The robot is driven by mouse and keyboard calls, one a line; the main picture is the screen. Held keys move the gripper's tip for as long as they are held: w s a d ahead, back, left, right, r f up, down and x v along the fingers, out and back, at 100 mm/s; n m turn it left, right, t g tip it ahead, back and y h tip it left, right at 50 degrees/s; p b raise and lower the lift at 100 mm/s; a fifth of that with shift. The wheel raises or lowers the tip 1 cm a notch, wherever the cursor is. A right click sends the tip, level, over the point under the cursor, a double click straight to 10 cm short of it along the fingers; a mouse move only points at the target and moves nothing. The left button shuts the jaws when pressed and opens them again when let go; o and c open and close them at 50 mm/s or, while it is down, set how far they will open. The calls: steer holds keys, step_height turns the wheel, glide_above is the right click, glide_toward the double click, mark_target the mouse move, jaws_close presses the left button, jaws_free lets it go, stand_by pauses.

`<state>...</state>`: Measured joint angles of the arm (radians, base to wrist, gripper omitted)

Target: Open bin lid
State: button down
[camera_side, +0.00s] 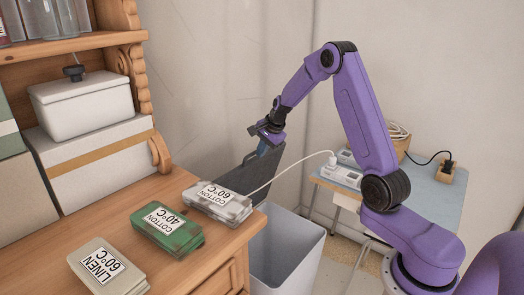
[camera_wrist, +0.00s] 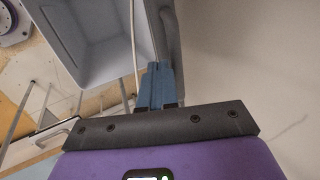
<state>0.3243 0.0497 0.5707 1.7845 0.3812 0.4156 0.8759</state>
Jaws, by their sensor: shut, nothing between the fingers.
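The bin (camera_side: 284,255) is a light grey tub on the floor beside the dresser, with its open top and interior showing. Its dark grey lid (camera_side: 246,178) stands raised and tilted up at the back of the bin, next to the wall. My gripper (camera_side: 262,151) is at the upper edge of the lid, with blue fingers together and nothing between them. In the wrist view the fingers (camera_wrist: 157,84) are shut beside the bin's open mouth (camera_wrist: 92,40). Whether the fingertips touch the lid is unclear.
The wooden dresser (camera_side: 165,258) holds several labelled cases and a white lidded box (camera_side: 82,108). A white cable (camera_side: 285,180) runs across the bin area from a power strip (camera_side: 340,175) on a small blue table (camera_side: 425,190). The wall is close behind the lid.

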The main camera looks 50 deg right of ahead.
steer(key=w+r, duration=0.2)
steer(key=w, duration=0.6)
steer(key=shift+w, duration=0.25)
steer(key=shift+s, duration=0.1)
steer(key=s, duration=0.4)
steer(key=shift+s+r, duration=0.1)
steer(key=shift+r, duration=0.1)
steer(key=w+r+v, duration=0.1)
steer(key=w+v, duration=0.1)
steer(key=v, duration=0.8)
steer(key=s+a+n+g+y, duration=0.1)
steer(key=s+a+n, duration=0.4)
steer(key=a, duration=0.3)
steer(key=s+a+f+n+g, duration=0.1)
steer(key=s+a+n, duration=0.4)
steer(key=a, duration=0.3)
steer(key=s+a+n+g+y, duration=0.1)
steer(key=s+a+n, duration=0.35)
steer(key=a, duration=0.35)
steer(key=s+f+n, duration=0.2)
steer(key=s+n, duration=0.6)
steer(key=s, duration=0.6)
steer(key=s+f+n+g+h, duration=0.1)
steer(key=s+f+n, duration=0.1)
steer(key=s+n, duration=0.6)
steer(key=s, duration=0.6)
steer(key=shift+f+g+h, duration=0.15)
steer(key=shift+g+h, duration=0.15)
